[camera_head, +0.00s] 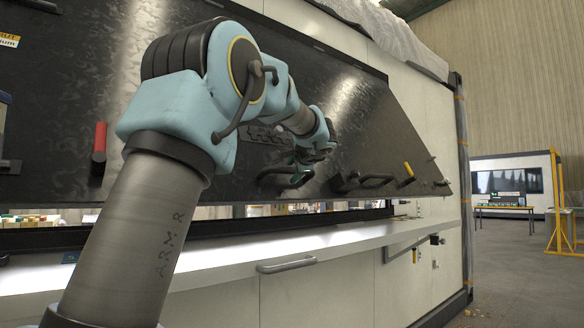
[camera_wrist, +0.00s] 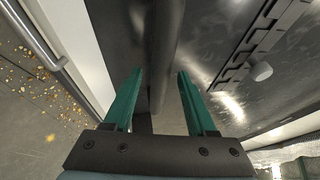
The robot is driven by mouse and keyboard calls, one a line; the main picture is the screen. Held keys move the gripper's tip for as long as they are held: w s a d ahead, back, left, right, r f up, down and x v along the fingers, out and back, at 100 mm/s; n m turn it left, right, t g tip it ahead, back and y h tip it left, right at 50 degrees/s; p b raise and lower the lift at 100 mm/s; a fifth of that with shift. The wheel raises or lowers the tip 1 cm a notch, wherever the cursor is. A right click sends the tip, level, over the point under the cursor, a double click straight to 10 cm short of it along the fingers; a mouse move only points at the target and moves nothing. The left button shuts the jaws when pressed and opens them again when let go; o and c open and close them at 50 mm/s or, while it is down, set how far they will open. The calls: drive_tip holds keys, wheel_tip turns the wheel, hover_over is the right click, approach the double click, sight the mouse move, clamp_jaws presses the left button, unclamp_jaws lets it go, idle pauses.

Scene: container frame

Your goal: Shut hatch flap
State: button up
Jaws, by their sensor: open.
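The hatch flap (camera_head: 360,120) is a large dark, scuffed panel, hanging at a slant above the white counter. A gap shows below its lower edge. A dark bar handle (camera_head: 272,173) sits low on the flap, beside my gripper (camera_head: 300,177). In the wrist view, my gripper (camera_wrist: 160,74) has its two green fingers spread wide. A dark bar (camera_wrist: 165,45), seemingly the handle, runs lengthwise between them. I cannot tell whether the fingers touch it. My arm hides part of the flap in the head view.
A second dark handle (camera_head: 376,181), a yellow-tipped lever (camera_head: 408,170) and a red grip (camera_head: 99,140) are on or near the flap. The white counter (camera_head: 230,255) with a grey pull handle (camera_head: 286,264) juts out below. Open floor lies at right.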

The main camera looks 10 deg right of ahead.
drive_tip(key=shift+w+f, duration=0.2)
drive_tip(key=shift+w, duration=0.45)
drive_tip(key=shift+a, duration=0.1)
clamp_jaws()
idle(0.9)
